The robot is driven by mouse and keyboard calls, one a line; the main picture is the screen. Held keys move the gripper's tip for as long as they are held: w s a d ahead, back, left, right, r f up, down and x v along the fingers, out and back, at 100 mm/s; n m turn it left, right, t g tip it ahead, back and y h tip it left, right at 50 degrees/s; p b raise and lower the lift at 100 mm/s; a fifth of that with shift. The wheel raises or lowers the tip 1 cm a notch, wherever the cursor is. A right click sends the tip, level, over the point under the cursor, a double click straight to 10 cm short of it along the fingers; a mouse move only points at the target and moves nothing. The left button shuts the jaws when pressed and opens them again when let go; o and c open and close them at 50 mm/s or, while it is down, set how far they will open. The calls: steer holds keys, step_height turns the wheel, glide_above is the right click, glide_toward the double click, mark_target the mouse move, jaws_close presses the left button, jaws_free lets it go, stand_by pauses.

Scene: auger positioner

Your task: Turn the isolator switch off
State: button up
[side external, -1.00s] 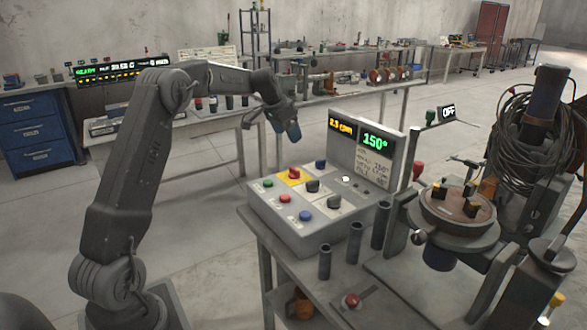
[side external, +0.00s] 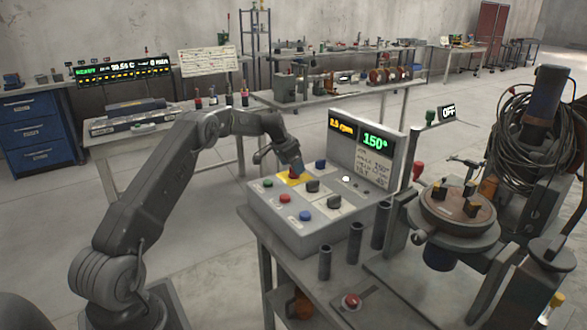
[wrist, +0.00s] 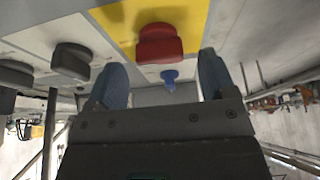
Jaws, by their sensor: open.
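The isolator switch is a red knob (wrist: 160,44) on a yellow plate (wrist: 188,14) in the wrist view. In the side external view the yellow plate (side external: 285,180) shows at the back left of the grey control box (side external: 290,236), and my gripper partly hides the red knob there. My gripper (side external: 298,172) is over the plate, close to the knob. In the wrist view the blue fingertips of my gripper (wrist: 163,82) are open, one on each side of the knob's line, with nothing between them. I cannot tell whether they touch the knob.
Black knobs (side external: 313,186) and coloured push buttons, one blue (side external: 320,164), sit close by on the box. An upright display (side external: 366,150) reading 150° stands behind them. A turntable positioner (side external: 455,212) stands to the right, with a sign (side external: 448,112) reading OFF.

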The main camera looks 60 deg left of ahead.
steer(key=shift+x, duration=0.85)
steer(key=c, duration=0.9)
